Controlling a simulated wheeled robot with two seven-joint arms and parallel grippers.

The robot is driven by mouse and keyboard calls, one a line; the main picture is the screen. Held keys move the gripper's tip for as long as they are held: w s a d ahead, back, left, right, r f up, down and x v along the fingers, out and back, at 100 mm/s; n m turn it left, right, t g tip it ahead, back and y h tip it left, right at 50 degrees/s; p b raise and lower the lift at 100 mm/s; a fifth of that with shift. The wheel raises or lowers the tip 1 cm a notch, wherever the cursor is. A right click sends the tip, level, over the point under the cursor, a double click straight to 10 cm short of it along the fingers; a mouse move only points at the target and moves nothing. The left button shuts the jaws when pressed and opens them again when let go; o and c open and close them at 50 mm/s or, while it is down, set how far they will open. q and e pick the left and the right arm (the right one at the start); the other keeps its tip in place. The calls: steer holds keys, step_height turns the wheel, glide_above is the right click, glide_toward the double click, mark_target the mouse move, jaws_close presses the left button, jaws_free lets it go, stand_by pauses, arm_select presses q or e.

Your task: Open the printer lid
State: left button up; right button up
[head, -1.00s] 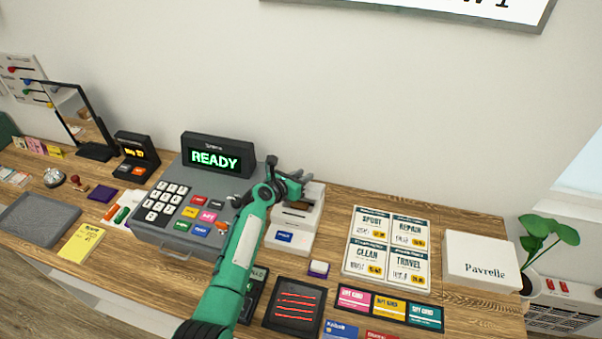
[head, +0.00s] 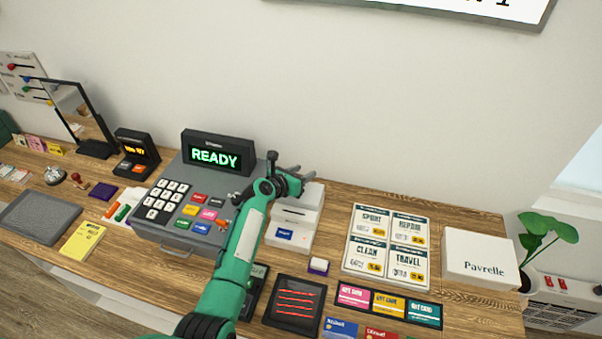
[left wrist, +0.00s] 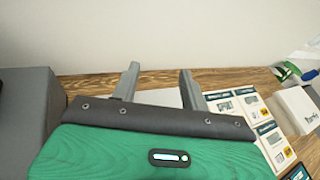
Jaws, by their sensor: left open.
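The white printer (head: 303,213) stands just right of the cash register, with a dark slot in its upper front and a blue label low on its front. Its lid looks down, but my gripper hides part of the top. My left gripper (head: 296,174) is open and empty at the printer's upper back edge; I cannot tell whether it touches. In the left wrist view, the two fingers (left wrist: 158,82) are spread apart, with a strip of the white printer (left wrist: 160,97) between them. My right gripper is not in view.
The grey cash register (head: 172,168) with a READY display stands close on the left of my arm. A price board (head: 388,246) and a white Pavrelle box (head: 480,259) lie to the right. A dark tray (head: 295,304) is in front. The wall is behind.

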arm_select(q)
steer(key=shift+s, duration=0.1)
steer(key=b+v, duration=0.3)
steer(key=v, duration=1)
steer(key=shift+s+a, duration=0.25)
